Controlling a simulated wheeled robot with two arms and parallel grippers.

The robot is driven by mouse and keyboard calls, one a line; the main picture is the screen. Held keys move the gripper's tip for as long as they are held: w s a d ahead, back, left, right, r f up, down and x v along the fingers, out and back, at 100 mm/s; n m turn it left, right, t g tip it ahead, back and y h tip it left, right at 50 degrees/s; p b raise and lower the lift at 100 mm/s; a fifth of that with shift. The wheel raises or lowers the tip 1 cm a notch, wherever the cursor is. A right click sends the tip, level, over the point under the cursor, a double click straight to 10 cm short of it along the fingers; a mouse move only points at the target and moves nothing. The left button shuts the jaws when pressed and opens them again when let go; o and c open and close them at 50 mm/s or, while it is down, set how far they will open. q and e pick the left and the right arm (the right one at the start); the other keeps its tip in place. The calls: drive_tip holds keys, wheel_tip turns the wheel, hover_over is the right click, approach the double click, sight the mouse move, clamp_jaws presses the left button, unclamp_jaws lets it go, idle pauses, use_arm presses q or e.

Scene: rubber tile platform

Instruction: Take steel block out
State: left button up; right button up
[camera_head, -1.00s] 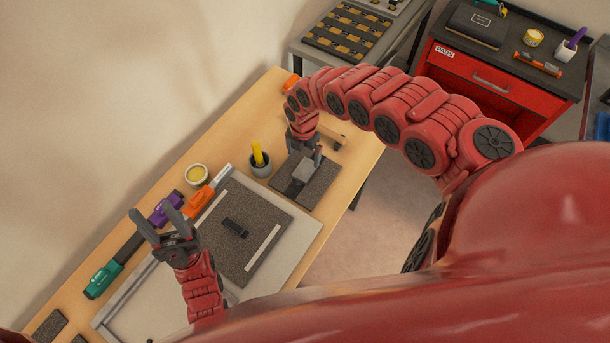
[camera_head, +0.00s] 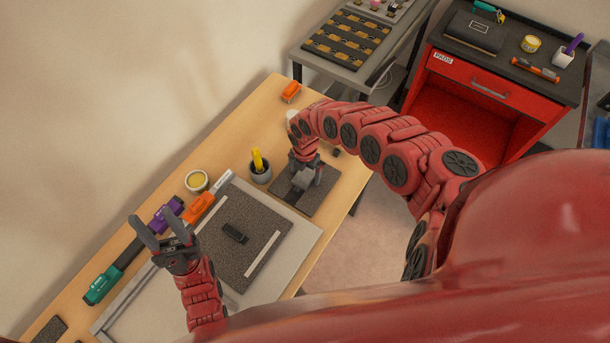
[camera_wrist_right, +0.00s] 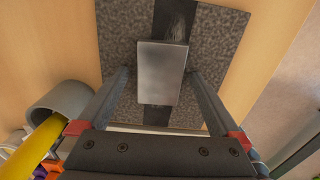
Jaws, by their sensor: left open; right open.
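The steel block (camera_wrist_right: 162,72) is a grey rectangular block on a dark speckled rubber tile (camera_wrist_right: 215,45) with a black strip across it. In the head view the block (camera_head: 301,180) is partly covered by my right gripper. My right gripper (camera_wrist_right: 160,85) is open, with one finger on each side of the block; I cannot tell whether either finger touches it. It also shows over the tile in the head view (camera_head: 306,172). My left gripper (camera_head: 156,224) is open and empty, raised over the left part of the bench.
A grey cup with a yellow tool (camera_head: 260,170) stands close to the left of the right gripper. A larger framed mat (camera_head: 215,250) holds a small black piece. A yellow tin (camera_head: 197,180) and orange, purple and teal tools lie along the bench's far side.

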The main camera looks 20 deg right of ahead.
drive_tip(key=shift+c, duration=0.3)
clamp_jaws()
drive_tip(key=shift+w+r, duration=0.1)
drive_tip(key=shift+r, duration=0.1)
